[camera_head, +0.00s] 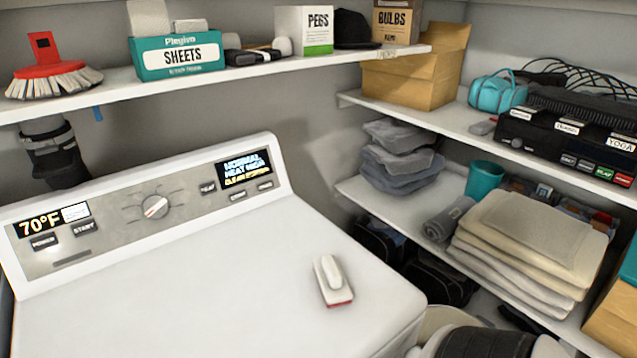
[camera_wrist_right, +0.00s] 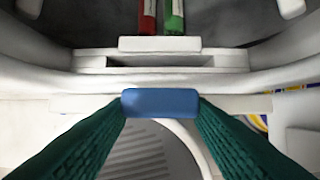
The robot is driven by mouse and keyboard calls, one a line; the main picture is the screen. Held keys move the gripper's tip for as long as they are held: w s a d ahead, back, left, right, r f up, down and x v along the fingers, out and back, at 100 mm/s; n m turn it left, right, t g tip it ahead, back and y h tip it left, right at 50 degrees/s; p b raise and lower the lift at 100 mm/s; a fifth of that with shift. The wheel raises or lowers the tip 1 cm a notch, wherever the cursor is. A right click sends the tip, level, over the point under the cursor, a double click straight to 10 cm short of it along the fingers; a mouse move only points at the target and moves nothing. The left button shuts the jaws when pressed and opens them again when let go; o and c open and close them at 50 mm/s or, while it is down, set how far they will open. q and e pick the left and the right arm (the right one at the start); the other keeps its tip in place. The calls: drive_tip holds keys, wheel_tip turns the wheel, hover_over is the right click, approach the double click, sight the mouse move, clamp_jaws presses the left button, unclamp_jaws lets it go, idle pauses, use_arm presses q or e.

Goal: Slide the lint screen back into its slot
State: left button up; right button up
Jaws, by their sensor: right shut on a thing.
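In the right wrist view, the two green ribbed fingers of my right gripper (camera_wrist_right: 160,106) are closed on a blue block-like handle (camera_wrist_right: 160,101), which appears to be the lint screen's. The rest of the screen is mostly hidden or hard to make out below it. A dark, narrow slot (camera_wrist_right: 162,62) in a white housing lies just beyond the handle. The handle looks apart from the slot, though depth is hard to judge. In the head view, only part of my right arm shows at the bottom right. My left gripper is not in view.
A red object (camera_wrist_right: 147,18) and a green object (camera_wrist_right: 175,18) lie beyond the slot. The white dryer (camera_head: 200,290) has a white-and-red brush (camera_head: 332,280) on top. Shelves hold towels (camera_head: 530,245) and boxes. A grey ridged surface (camera_wrist_right: 145,155) shows below the handle.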

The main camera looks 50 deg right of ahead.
drive_tip(key=w+d+f+b, duration=0.2)
drive_tip(key=w+f+b, duration=0.1)
drive_tip(key=w, duration=0.6)
drive_tip(key=shift+b, duration=0.5)
drive_tip(key=shift+d+f, duration=0.1)
idle(0.4)
